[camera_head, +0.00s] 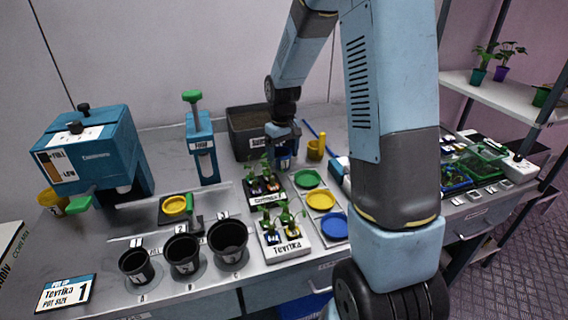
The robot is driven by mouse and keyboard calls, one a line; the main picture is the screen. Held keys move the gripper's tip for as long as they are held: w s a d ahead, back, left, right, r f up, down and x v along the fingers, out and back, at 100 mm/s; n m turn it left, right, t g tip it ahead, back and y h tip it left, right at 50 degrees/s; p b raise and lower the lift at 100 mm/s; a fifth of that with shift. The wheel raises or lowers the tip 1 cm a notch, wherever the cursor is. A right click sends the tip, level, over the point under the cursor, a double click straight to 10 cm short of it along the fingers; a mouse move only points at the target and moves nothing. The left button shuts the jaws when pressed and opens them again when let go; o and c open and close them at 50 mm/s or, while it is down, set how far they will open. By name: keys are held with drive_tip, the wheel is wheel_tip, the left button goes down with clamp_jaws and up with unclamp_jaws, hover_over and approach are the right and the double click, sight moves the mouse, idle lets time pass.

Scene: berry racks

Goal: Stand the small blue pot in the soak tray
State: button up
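A small blue pot (284,161) shows directly under my gripper (283,145), near the back middle of the bench. The fingers are small and dark here, and I cannot tell whether they hold the pot or are only close above it. I cannot pick out the soak tray for certain. A dark rectangular bin (232,137) stands just left of the gripper, its front label too small to read. Part of the bench is hidden behind my arm.
Seedling trays (287,252) and green, yellow and blue saucers (335,228) lie in front of the gripper. A yellow cup (315,149) stands to its right. Black pots (183,254) line the front edge. A teal press (202,150) and teal machine (95,150) stand left.

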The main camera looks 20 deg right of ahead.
drive_tip(key=c, duration=1.1)
drive_tip(key=shift+r, duration=0.1)
drive_tip(key=shift+r, duration=0.3)
wheel_tip(320, 180, up, 3)
drive_tip(key=shift+f, duration=0.2)
drive_tip(key=s+r, duration=0.3)
drive_tip(key=s, duration=0.1)
drive_tip(key=s+r, duration=0.3)
drive_tip(key=s, duration=0.2)
drive_tip(key=s+r, duration=0.3)
drive_tip(key=s, duration=0.2)
drive_tip(key=shift+s+r, duration=0.1)
drive_tip(key=shift+r, duration=0.15)
